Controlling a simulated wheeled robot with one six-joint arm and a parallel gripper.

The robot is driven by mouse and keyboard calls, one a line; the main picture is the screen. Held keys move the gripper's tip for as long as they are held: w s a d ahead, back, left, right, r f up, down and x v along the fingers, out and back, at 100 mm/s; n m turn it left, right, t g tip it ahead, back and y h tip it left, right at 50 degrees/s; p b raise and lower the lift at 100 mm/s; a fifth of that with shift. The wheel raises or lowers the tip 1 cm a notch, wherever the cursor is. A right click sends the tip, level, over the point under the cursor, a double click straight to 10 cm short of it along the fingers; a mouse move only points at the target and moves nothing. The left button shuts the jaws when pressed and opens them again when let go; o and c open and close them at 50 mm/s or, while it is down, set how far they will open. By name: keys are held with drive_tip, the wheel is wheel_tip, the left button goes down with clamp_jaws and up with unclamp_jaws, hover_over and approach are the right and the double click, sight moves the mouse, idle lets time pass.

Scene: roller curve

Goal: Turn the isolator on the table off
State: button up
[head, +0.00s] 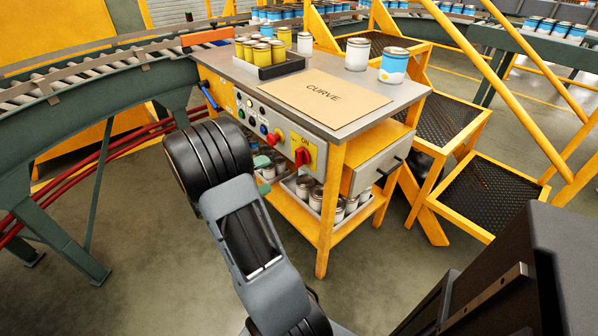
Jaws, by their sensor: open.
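The isolator (302,154) is a red rotary handle on a yellow plate, on the front panel of the table (340,122). The word ON shows above the handle, which looks roughly upright; its exact angle is hard to tell. A second, smaller red knob (274,138) sits to its left, beside several small buttons and lamps. My arm reaches up in front of the panel's left part. My gripper (259,153) is mostly hidden behind my arm; pale green fingertips seem to show just past it, open, left of and lower than the isolator and apart from it.
The tabletop holds a tray of yellow cans (283,68), loose cans and a cardboard sheet marked CURVE (325,97). A drawer (377,170) is at the right, and cans stand on the lower shelf. A roller conveyor (80,82) curves at left; yellow steps (480,190) stand right.

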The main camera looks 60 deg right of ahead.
sight(296, 160)
drive_tip(key=shift+h, duration=0.5)
drive_tip(key=x, duration=0.5)
drive_tip(key=f+x, duration=0.1)
drive_tip(key=x, duration=0.3)
drive_tip(key=w+x, duration=0.1)
drive_tip(key=x, duration=0.4)
drive_tip(key=shift+s+d+f+b, duration=0.1)
drive_tip(key=shift+d+f+b, duration=0.3)
drive_tip(key=shift+d, duration=0.1)
drive_tip(key=c, duration=0.9)
